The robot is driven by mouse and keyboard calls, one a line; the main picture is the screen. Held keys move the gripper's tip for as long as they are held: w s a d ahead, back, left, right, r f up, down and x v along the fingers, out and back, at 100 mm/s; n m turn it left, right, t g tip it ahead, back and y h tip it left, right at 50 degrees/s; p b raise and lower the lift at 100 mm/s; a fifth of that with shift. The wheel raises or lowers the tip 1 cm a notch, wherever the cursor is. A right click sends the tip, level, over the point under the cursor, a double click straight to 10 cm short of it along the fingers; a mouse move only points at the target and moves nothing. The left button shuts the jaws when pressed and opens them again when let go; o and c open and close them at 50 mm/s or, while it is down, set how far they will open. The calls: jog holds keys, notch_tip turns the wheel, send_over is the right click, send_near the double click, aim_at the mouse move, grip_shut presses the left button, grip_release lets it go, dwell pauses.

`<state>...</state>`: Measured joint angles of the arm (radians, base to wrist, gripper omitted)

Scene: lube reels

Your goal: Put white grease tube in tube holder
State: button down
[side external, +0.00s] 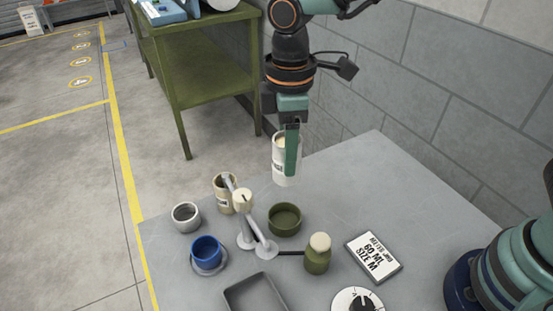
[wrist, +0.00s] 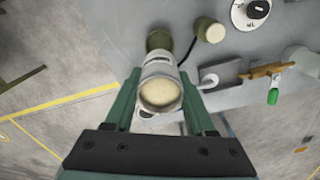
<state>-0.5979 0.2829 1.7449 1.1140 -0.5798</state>
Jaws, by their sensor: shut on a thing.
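My gripper (side external: 290,152) is shut on the white grease tube (side external: 280,171), a white cylinder with a dark label and a cream top. The tube is upright, held in the air above the far part of the grey table. In the wrist view the tube (wrist: 160,94) sits between the two green fingers, its round cream top facing the camera. A round, open green cup (side external: 285,219) stands on the table, nearer the side camera than the tube; which vessel is the tube holder I cannot tell for certain. A grey open cup (side external: 186,218) and a blue cup (side external: 206,251) stand to its left.
A tan labelled container (side external: 224,196) stands beside a grey stand with a cream knob (side external: 242,201). A green bottle (side external: 317,258), a sign (side external: 373,254), a dial (side external: 357,302) and a grey tray (side external: 256,297) occupy the near side. The table's far right area is clear.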

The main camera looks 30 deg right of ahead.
notch_tip(320, 180, down, 14)
jog(key=shift+r, duration=0.1)
dwell(0.4)
jog(key=shift+c, duration=1.2)
grip_release()
jog(key=shift+f, duration=0.2)
notch_tip(320, 180, up, 11)
jog(key=shift+r, duration=0.1)
jog(key=shift+d+r, duration=0.15)
jog(key=shift+r, duration=0.45)
jog(key=s+d+r+m+t, duration=0.2)
jog(key=d+r+m, duration=0.1)
jog(key=d, duration=0.4)
jog(key=s+d+r+m+t, duration=0.1)
jog(key=s+d+r+m, duration=0.1)
jog(key=d+m, duration=0.4)
jog(key=s+d+r+m+t, duration=0.2)
jog(key=d+r+m, duration=0.1)
jog(key=d, duration=0.7)
jog(key=shift+d+r+m+t, duration=0.15)
jog(key=shift+r+m+t, duration=0.2)
jog(key=shift+m, duration=0.45)
